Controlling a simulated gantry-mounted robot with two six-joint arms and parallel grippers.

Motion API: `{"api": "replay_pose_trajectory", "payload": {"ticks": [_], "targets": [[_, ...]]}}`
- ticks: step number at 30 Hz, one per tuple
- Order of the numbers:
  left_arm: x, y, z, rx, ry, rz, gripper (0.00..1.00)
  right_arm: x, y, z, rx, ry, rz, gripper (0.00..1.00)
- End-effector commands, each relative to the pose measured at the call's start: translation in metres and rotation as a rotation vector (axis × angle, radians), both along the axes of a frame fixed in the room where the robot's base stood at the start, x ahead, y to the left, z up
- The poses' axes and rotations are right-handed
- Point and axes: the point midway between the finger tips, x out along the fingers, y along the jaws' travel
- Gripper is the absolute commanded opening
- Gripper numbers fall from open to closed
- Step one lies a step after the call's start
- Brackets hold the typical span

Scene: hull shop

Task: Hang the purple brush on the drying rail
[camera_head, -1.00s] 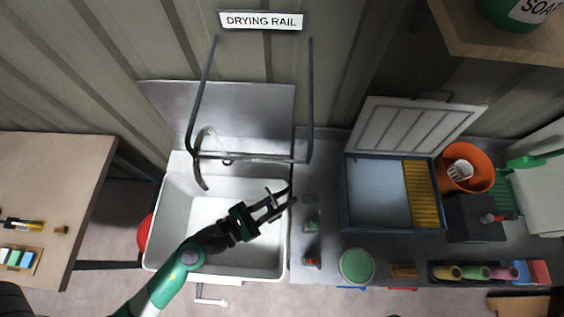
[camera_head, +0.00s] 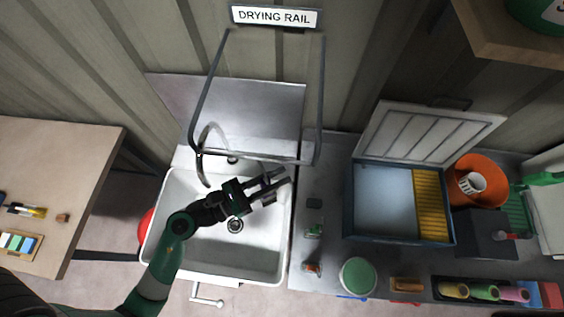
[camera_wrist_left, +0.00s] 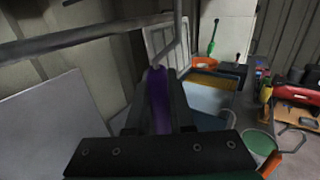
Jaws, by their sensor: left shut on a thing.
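My left gripper (camera_head: 276,184) is over the right part of the white sink, just below the front bar of the drying rail (camera_head: 265,161) in the head view. In the left wrist view, the purple brush (camera_wrist_left: 157,95) stands between the dark fingers of the gripper (camera_wrist_left: 158,110), which are shut on it. Only a purple strip of the brush shows; its ends are hidden or unclear. The rail's grey bar (camera_wrist_left: 90,38) crosses the upper left of the wrist view, and the brush appears apart from it. My right gripper is not in view.
The sink (camera_head: 190,255) has a curved tap (camera_head: 203,150) at its back. To its right, the counter holds a blue tray (camera_head: 350,215) with a raised lid, a green round pad (camera_head: 358,276) and an orange bowl (camera_head: 490,190). A wooden table (camera_head: 85,150) stands left.

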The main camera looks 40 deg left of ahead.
Motion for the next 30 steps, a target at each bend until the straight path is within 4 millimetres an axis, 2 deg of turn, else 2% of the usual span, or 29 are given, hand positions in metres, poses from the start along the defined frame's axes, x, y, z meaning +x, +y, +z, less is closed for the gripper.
{"api": "replay_pose_trajectory", "payload": {"ticks": [14,21,30], "targets": [[0.015,0.041,-0.004,0.001,0.0,0.003,0.0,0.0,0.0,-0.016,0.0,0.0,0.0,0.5],[0.015,0.039,-0.025,-0.001,0.0,-0.001,0.0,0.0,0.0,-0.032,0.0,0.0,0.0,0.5],[0.015,0.039,-0.03,0.0,0.0,-0.001,0.0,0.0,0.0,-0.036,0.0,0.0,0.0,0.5]]}}
